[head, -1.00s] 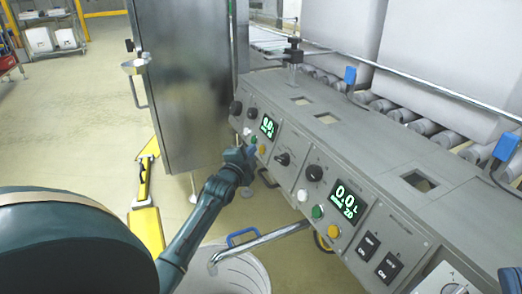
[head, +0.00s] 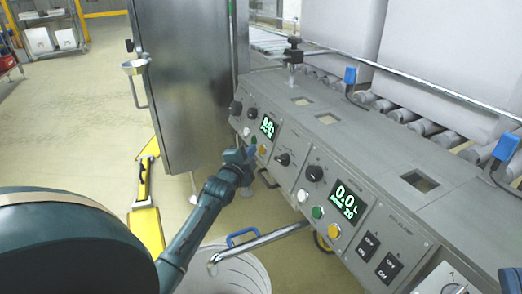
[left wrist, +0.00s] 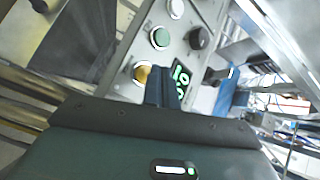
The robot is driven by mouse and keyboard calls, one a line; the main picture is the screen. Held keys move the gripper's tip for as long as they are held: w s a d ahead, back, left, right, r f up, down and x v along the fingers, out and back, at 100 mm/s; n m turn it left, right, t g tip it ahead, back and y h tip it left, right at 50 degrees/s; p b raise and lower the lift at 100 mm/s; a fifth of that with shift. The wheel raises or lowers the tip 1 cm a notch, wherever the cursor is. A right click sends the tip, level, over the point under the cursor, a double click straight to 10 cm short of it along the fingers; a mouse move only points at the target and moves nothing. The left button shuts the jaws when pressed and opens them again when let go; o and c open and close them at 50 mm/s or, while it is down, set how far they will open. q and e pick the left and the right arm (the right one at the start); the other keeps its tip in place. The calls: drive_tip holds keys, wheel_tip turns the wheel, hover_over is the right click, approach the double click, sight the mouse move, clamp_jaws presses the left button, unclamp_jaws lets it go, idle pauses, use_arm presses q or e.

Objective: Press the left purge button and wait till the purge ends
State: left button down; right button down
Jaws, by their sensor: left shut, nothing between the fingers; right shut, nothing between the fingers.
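The left control panel (head: 281,142) has a lit green display (head: 268,127), a white button (head: 246,131) and a yellow button (head: 262,149). The left wrist view shows its white (left wrist: 176,9), green (left wrist: 160,38) and yellow (left wrist: 142,73) buttons in a row, with a black knob (left wrist: 199,38). No button label is legible, so I cannot tell which is the purge button. My left gripper (head: 249,154) is shut and empty in front of this panel. In the left wrist view its fingertips (left wrist: 162,84) appear between the yellow button and the display; contact cannot be told. My right gripper is not in view.
A second panel to the right has a display reading 0.0 L (head: 346,201) and white, green (head: 317,212) and yellow buttons. A pale round bin (head: 232,272) stands below. A steel cabinet (head: 185,80) stands left of the panel. Rollers run behind the console.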

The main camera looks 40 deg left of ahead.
use_arm(q)
drive_tip(key=shift+w+d, duration=0.1)
drive_tip(key=shift+w, duration=0.05)
idle(0.5)
drive_tip(key=shift+w+d+f, duration=0.1)
drive_tip(key=shift+w+f, duration=0.05)
drive_tip(key=shift+w, duration=0.1)
drive_tip(key=shift+w+d+f, duration=0.15)
drive_tip(key=shift+w+d, duration=0.05)
drive_tip(key=shift+w, duration=0.1)
idle(1.4)
drive_tip(key=shift+s+a+r+p, duration=0.15)
drive_tip(key=shift+s+a+p, duration=0.05)
drive_tip(key=shift+s+p, duration=0.2)
drive_tip(key=shift+s+a+r+p, duration=0.15)
drive_tip(key=shift+s+p, duration=0.1)
drive_tip(key=shift+p, duration=0.2)
